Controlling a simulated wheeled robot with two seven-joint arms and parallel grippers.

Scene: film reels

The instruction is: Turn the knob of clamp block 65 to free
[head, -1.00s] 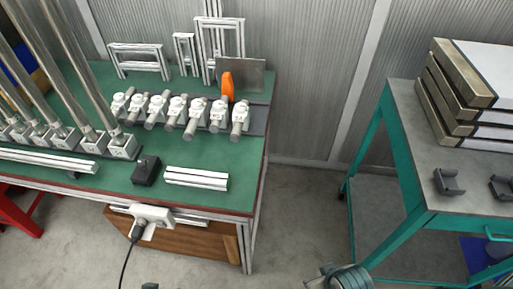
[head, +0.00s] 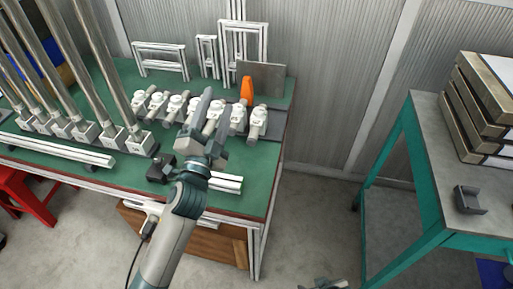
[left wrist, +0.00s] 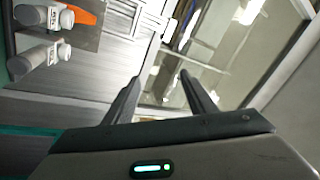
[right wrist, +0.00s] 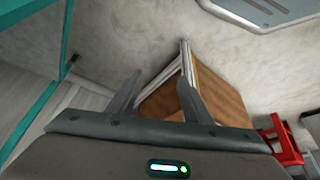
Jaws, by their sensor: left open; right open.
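A row of white clamp blocks (head: 257,122) with round knobs and grey cylindrical ends stands along the green bench. I cannot read their numbers in the head view, so I cannot tell which is 65. My left gripper (head: 214,112) is open and empty, in front of the row in the head view, and hides part of the middle blocks. In the left wrist view, two clamp blocks (left wrist: 38,57) show at the upper left, outside the fingers. My right gripper (right wrist: 158,92) is open and empty, low over the floor, with the bench's wooden box beyond it.
An orange bottle-like object (head: 247,88) and a grey plate (head: 268,78) stand behind the row. Tall metal posts (head: 100,65) rise at the left. A black box (head: 161,168) and white profiles (head: 226,184) lie at the front. A teal-framed table (head: 425,150) stands right, beyond open floor.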

